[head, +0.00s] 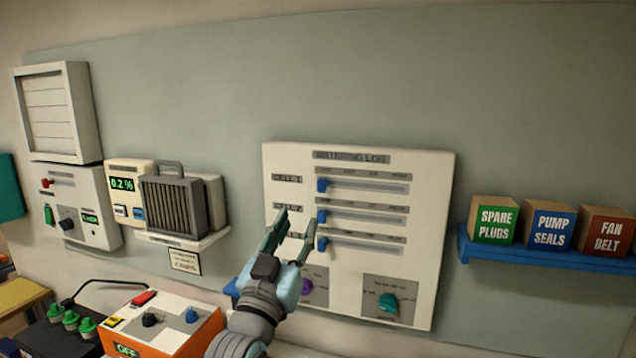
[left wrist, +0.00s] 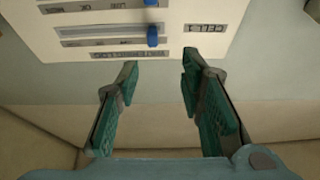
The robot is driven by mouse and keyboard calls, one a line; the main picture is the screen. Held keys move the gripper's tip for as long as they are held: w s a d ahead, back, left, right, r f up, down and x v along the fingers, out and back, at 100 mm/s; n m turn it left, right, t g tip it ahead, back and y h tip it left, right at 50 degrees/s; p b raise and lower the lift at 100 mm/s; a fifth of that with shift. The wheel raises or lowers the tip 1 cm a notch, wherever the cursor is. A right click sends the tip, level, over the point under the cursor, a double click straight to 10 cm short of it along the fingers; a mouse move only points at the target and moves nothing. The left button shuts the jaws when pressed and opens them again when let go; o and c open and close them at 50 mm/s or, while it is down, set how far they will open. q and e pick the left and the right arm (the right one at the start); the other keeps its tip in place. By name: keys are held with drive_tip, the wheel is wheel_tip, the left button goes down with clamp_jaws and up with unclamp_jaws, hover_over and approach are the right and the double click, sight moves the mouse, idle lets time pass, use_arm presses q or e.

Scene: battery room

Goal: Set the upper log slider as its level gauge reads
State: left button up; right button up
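A pale log panel (head: 440,190) on the wall carries three horizontal sliders with blue knobs, all near the left ends of their tracks. The upper slider's knob (head: 322,185) sits under the panel's title strip. My left gripper (head: 295,227) is in front of the panel's left part, lower than the upper knob in the picture. In the left wrist view the panel appears upside down, and the upper knob (left wrist: 152,36) lies beyond the fingertips (left wrist: 160,70). The fingers are apart with nothing between them. I cannot identify a level gauge for this slider. My right gripper is not in view.
A meter (head: 122,184) reading 0.2 % stands left of the panel, beside a grey ribbed unit (head: 172,207). A blue shelf (head: 550,255) at right holds labelled boxes. An orange box (head: 165,335) reading OFF is at lower left. Two dials are low on the panel.

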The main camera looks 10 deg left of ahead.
sight(321, 183)
use_arm(q)
drive_tip(key=x, duration=0.4)
drive_tip(key=p+x, duration=0.1)
drive_tip(key=x, duration=0.3)
drive_tip(key=d+p+x, duration=0.1)
drive_tip(key=x, duration=0.3)
drive_tip(key=shift+s+d+r, duration=0.1)
drive_tip(key=shift+s+r, duration=0.25)
drive_tip(key=shift+c, duration=0.4)
drive_tip(key=shift+w+f, duration=0.1)
clamp_jaws()
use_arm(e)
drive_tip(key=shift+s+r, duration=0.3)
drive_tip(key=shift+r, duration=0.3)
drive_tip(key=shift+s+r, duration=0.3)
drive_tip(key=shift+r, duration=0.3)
